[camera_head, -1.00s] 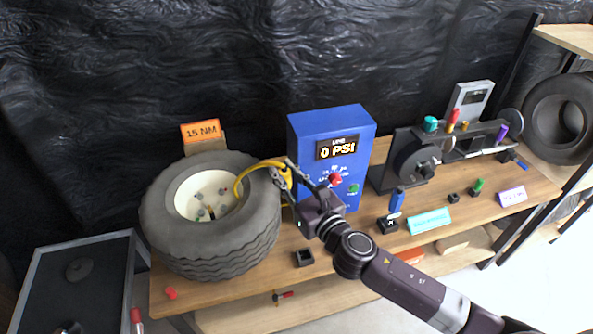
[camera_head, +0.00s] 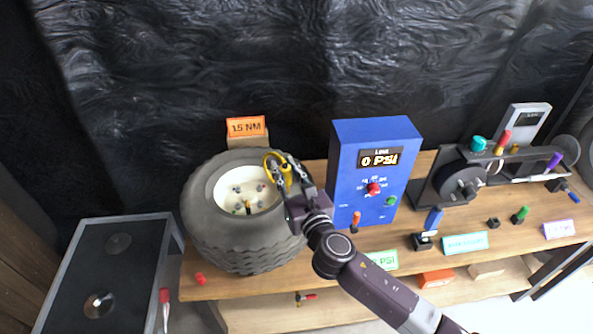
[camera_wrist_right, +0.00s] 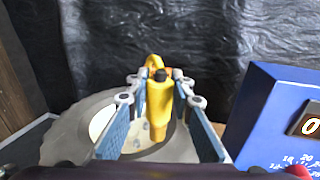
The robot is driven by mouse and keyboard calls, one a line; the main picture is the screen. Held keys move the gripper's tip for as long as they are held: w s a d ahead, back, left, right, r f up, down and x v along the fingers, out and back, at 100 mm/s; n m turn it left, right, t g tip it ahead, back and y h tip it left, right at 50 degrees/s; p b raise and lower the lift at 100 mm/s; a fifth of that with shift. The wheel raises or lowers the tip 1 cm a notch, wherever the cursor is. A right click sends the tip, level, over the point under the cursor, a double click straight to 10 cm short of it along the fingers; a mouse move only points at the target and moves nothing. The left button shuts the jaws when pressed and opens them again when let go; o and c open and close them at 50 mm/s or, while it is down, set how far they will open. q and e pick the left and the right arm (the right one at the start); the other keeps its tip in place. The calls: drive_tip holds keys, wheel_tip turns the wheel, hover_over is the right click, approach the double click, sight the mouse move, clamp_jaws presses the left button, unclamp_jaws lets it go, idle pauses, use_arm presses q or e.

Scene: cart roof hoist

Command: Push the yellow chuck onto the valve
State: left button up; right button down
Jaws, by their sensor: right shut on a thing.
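The yellow chuck (camera_head: 285,174) is held in my right gripper (camera_head: 287,172), above the right side of the tyre (camera_head: 240,245). In the right wrist view the chuck (camera_wrist_right: 158,105) stands roughly upright between the blue finger pads of the gripper (camera_wrist_right: 160,95). A yellow hose (camera_head: 268,157) curves at its top. A small yellowish stem (camera_head: 248,206), which looks like the valve, stands in the pale wheel hub (camera_head: 232,190). The chuck is to the right of this stem and apart from it. My left gripper is not in view.
A blue inflator box (camera_head: 345,165) reading 0 PSI stands right of the tyre. An orange 15 NM sign (camera_head: 246,127) stands behind it. A red cap (camera_head: 200,279) lies on the bench's front left. A dark-topped cart (camera_head: 110,270) is at the left.

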drive_tip(key=w+a+b, duration=0.2)
drive_tip(key=w+a, duration=0.2)
drive_tip(key=a, duration=0.7)
drive_tip(key=shift+w+a, duration=0.3)
drive_tip(key=shift+w, duration=0.1)
drive_tip(key=shift+f, duration=0.1)
wheel_tip(320, 180, down, 6)
drive_tip(key=b, duration=0.5)
drive_tip(key=shift+f+b, duration=0.1)
drive_tip(key=shift+b, duration=0.2)
drive_tip(key=shift+p, duration=0.4)
idle(1.4)
drive_tip(key=shift+f+b, duration=1.6)
drive_tip(key=shift+f, duration=0.2)
